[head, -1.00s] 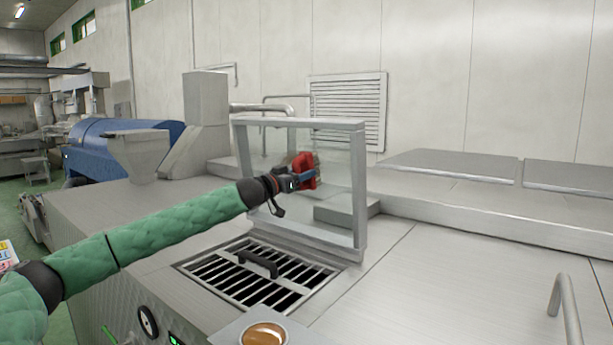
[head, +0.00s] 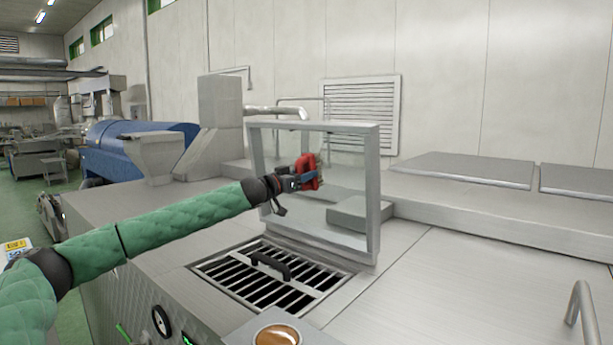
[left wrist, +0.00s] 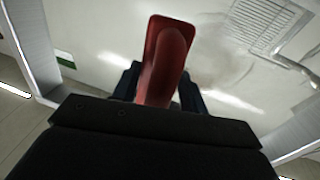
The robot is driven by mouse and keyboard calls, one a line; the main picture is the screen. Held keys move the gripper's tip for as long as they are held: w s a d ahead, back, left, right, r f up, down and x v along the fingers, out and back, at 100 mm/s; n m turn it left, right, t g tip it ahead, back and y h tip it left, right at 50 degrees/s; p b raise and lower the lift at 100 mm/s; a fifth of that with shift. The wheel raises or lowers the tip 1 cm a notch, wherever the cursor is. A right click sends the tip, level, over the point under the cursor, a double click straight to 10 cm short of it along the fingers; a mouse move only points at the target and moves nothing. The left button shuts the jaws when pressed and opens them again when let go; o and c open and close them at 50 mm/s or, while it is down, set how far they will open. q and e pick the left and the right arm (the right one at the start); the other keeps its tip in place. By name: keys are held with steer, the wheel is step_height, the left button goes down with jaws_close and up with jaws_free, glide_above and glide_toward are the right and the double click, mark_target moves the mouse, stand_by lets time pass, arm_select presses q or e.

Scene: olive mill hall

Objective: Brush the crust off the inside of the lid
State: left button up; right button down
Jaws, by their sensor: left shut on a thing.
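The lid (head: 374,190) stands open and upright behind the grated opening, a clear pane in a grey metal frame. My left gripper (head: 298,180) is in front of the pane, shut on a red brush (head: 309,170). The brush is held up at the pane's middle, its bristle side toward the pane; whether the bristles touch cannot be told. In the left wrist view the red brush (left wrist: 168,62) sits between the dark fingers. A faint brownish smear of crust (left wrist: 222,68) shows on the pane beside it. My right gripper is not in view.
A slotted grate (head: 240,284) with a black handle (head: 270,265) lies below the lid. A grey block (head: 360,214) shows through and behind the pane. A bent metal handle (head: 581,310) rises at the right.

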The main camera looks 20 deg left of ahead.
arm_select(q)
steer(key=w+a, duration=0.2)
steer(key=a, duration=0.4)
stand_by(0.6)
steer(key=shift+w+a+r, duration=1)
steer(key=shift+a+r, duration=0.35)
steer(key=shift+a, duration=1.7)
steer(key=s+d, duration=0.2)
steer(key=d, duration=0.4)
steer(key=shift+s+d, duration=0.15)
steer(key=shift+d, duration=0.1)
steer(key=shift+d, duration=0.1)
